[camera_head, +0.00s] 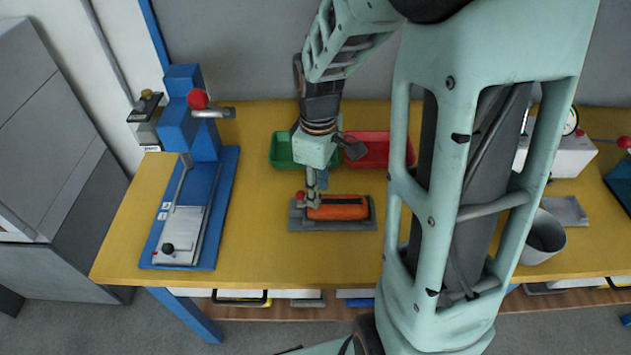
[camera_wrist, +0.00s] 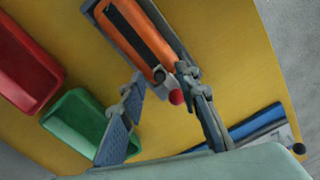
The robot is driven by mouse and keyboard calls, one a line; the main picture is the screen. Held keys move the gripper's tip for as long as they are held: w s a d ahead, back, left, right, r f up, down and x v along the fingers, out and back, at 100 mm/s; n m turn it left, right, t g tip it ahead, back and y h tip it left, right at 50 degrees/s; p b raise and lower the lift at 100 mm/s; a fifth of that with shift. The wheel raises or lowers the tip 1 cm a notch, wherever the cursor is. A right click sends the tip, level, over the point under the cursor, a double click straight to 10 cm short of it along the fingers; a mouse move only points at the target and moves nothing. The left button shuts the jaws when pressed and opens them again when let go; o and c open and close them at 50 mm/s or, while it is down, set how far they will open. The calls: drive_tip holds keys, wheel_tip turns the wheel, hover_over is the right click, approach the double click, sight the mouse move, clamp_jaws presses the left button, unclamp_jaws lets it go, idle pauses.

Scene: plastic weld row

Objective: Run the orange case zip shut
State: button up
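The orange case (camera_head: 340,209) lies on a dark grey tray (camera_head: 362,222) in the middle of the yellow table. It also shows at the top of the wrist view (camera_wrist: 138,30). A red ball (camera_head: 300,195) sits at the case's left end, beside a small grey part; in the wrist view the ball (camera_wrist: 176,97) is near my right-hand finger. My gripper (camera_wrist: 160,92) is open, its fingers apart, at that end of the case. I see no grip on the ball. In the head view my gripper (camera_head: 314,183) partly covers the case's left end. The zip line is too small to make out.
A green bin (camera_head: 281,152) and a red bin (camera_head: 372,155) stand behind the case. A blue press with a red knob (camera_head: 198,99) stands at the left. A grey cup (camera_head: 543,236) stands at the right. The table front is clear.

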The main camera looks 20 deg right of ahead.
drive_tip(key=shift+c, duration=0.6)
clamp_jaws()
drive_tip(key=d, duration=0.3)
drive_tip(key=s+d, duration=0.1)
drive_tip(key=d, duration=0.2)
drive_tip(key=s+d, duration=0.1)
drive_tip(key=d, duration=0.2)
drive_tip(key=shift+s+d+p, duration=0.2)
drive_tip(key=shift+s+p, duration=0.05)
drive_tip(key=shift+p, duration=0.05)
drive_tip(key=shift+o, duration=0.6)
unclamp_jaws()
